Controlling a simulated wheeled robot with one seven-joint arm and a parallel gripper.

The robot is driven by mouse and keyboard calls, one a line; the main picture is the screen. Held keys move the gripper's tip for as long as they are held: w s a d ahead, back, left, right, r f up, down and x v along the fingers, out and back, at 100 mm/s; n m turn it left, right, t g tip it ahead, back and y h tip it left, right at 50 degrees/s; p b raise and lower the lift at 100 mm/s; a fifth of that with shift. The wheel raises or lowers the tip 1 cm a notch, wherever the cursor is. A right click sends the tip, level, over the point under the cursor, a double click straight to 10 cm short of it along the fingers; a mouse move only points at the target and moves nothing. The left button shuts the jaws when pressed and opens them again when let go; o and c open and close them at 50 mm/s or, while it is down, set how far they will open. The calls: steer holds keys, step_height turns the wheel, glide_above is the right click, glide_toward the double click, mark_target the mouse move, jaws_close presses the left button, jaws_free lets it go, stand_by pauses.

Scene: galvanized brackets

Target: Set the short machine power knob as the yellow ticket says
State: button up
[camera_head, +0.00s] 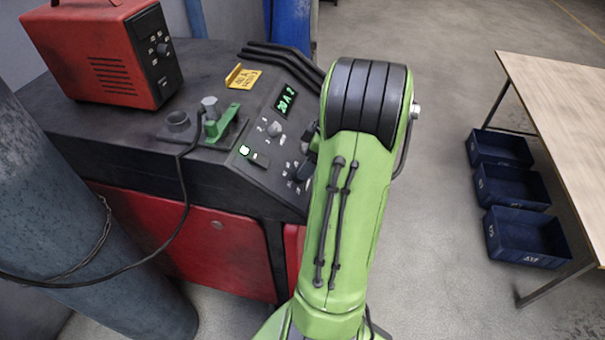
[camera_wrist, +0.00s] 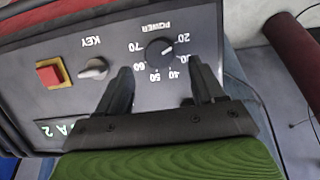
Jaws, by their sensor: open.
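The black power knob (camera_wrist: 160,52) is on the dark panel in the wrist view, under the upside-down word POWER. Its white mark points to the upper right, towards the 20. Numbers from 20 to 70 ring it. My gripper (camera_wrist: 160,65) is open, with one finger on each side of the knob's near edge; I cannot tell whether either touches it. The yellow ticket (camera_head: 242,77) stands on top of the dark machine (camera_head: 130,172) in the head view; its writing is too small to read surely. A green display (camera_head: 286,100) seems to read 20 A 2. My arm hides my gripper there.
A key switch (camera_wrist: 93,68) and a red button (camera_wrist: 50,73) on yellow lie left of the power knob. A red box machine (camera_head: 110,55) stands at the back left. A grey cylinder (camera_head: 60,190) is at left, a table (camera_head: 560,110) and blue bins (camera_head: 525,237) at right.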

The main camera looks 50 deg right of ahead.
steer(key=x, duration=0.4)
steer(key=c, duration=1.1)
steer(key=shift+o, duration=0.2)
steer(key=shift+r, duration=0.1)
